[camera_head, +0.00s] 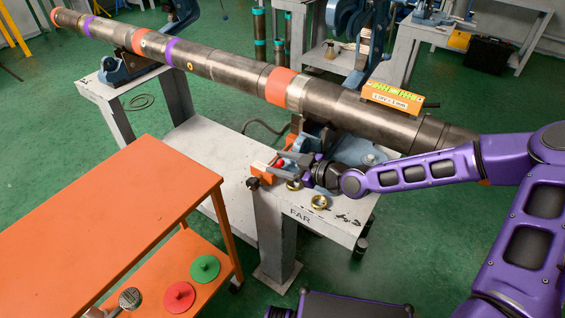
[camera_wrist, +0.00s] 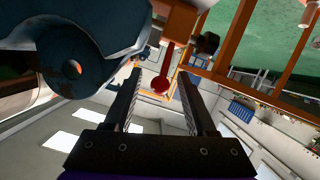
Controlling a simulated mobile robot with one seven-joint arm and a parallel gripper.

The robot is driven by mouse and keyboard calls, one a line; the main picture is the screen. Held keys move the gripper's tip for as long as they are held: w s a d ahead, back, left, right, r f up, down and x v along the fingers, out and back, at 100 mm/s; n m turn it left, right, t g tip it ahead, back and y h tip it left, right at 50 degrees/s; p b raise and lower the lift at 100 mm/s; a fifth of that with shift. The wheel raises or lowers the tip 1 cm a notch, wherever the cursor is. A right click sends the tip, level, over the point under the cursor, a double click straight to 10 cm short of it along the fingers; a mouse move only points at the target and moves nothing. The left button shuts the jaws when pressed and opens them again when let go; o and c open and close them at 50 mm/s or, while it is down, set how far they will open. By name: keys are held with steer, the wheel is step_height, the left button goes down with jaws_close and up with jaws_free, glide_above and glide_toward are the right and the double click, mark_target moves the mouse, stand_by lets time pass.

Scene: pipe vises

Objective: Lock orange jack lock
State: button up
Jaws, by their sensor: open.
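The orange jack lock (camera_head: 262,169) sits at the near end of the blue vise on the stand marked FAR. Its orange body (camera_wrist: 176,22) shows at the top of the wrist view. A red lever with a round knob (camera_wrist: 160,85) reaches from it between my fingers. My gripper (camera_head: 292,162) is open beside the lock, and its two fingers show in the wrist view (camera_wrist: 161,77). The red knob shows in the gap, with space on both sides. I cannot tell whether it touches a finger.
The blue vise body (camera_wrist: 75,60) is close left in the wrist view. An orange cart (camera_head: 115,215) stands front left.

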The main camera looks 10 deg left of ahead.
steer(key=shift+s+d, duration=0.1)
steer(key=p+v, duration=0.5)
steer(key=v, duration=1.2)
steer(key=shift+d, duration=0.1)
